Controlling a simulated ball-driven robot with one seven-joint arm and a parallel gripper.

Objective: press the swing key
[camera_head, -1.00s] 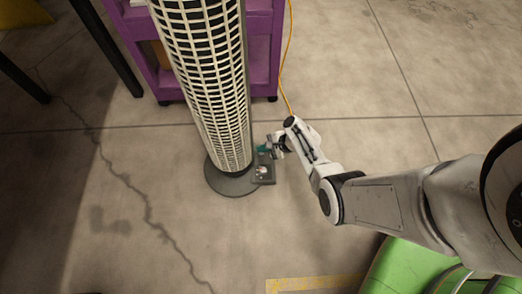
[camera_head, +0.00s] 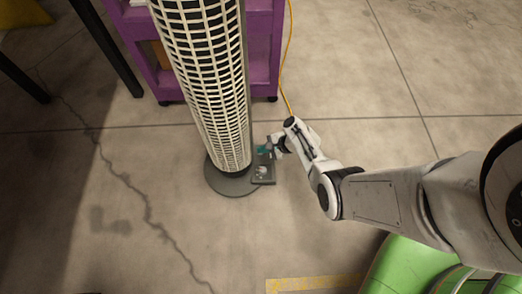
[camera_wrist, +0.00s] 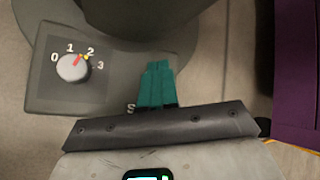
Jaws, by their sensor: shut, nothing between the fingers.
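The tall tower fan (camera_head: 212,90) stands upright on a round dark base (camera_head: 230,186) with a grey control panel (camera_head: 262,179) at its right. In the wrist view the panel (camera_wrist: 60,100) has a round knob (camera_wrist: 72,68) marked 0 to 3, its red pointer near 2. A letter S shows beside my gripper. The swing key itself is not visible; my gripper may cover it. My gripper (camera_head: 264,149) is over the far end of the panel. Its teal fingers (camera_wrist: 157,68) are together and empty. I cannot tell whether they touch the panel.
A purple shelf cart (camera_head: 263,60) stands behind the fan, with a yellow cable (camera_head: 283,85) beside it on the floor. Dark legs stand at the left. The concrete floor in front of the fan is clear.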

